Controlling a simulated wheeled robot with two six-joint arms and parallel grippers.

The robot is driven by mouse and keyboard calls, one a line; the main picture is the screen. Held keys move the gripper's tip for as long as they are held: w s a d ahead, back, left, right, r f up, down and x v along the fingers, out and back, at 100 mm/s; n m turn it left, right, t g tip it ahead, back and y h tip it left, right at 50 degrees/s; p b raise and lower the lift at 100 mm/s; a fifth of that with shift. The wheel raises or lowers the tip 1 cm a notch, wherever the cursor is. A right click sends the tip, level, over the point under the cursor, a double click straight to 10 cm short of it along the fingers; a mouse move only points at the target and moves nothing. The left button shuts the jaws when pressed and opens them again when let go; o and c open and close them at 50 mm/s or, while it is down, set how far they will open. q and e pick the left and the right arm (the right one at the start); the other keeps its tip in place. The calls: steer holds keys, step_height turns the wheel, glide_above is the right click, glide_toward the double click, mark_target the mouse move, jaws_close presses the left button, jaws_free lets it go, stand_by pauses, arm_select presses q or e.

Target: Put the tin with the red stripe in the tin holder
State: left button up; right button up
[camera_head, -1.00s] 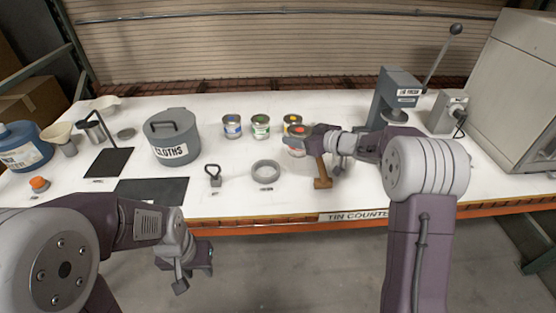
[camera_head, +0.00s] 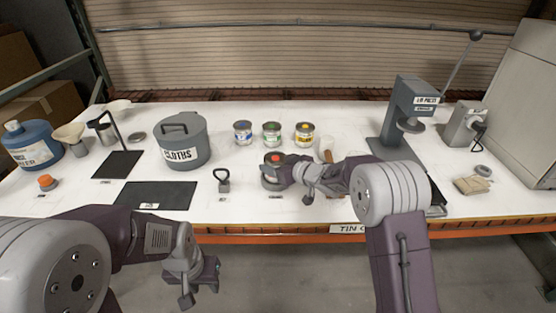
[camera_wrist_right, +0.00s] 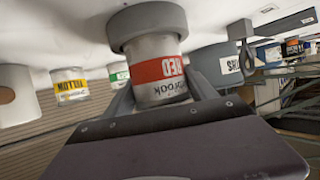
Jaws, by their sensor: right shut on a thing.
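The tin with the red stripe (camera_wrist_right: 160,70) shows in the right wrist view, which is upside down, with its label reading RED. Its red-marked lid (camera_head: 274,158) shows in the head view. My right gripper (camera_head: 280,173) is shut on the tin's sides. The tin holder, a grey ring (camera_wrist_right: 147,25), surrounds the tin's base in the wrist view; in the head view the holder (camera_head: 268,184) is partly hidden by the gripper. The tin looks upright. My left gripper (camera_head: 208,273) hangs in front of the counter, away from the tin; its finger gap is unclear.
Blue (camera_head: 242,133), green (camera_head: 271,134) and yellow (camera_head: 305,134) tins stand behind the holder. A small weight with a loop handle (camera_head: 223,183) and the cloths pot (camera_head: 183,143) are to its left. A lid press (camera_head: 409,105) stands right.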

steer(key=shift+w+f, duration=0.15)
steer(key=shift+f, duration=0.65)
steer(key=shift+f, duration=0.1)
steer(key=o, duration=1.7)
steer(key=shift+c, duration=0.2)
steer(key=shift+r, duration=0.25)
steer(key=v, duration=1.2)
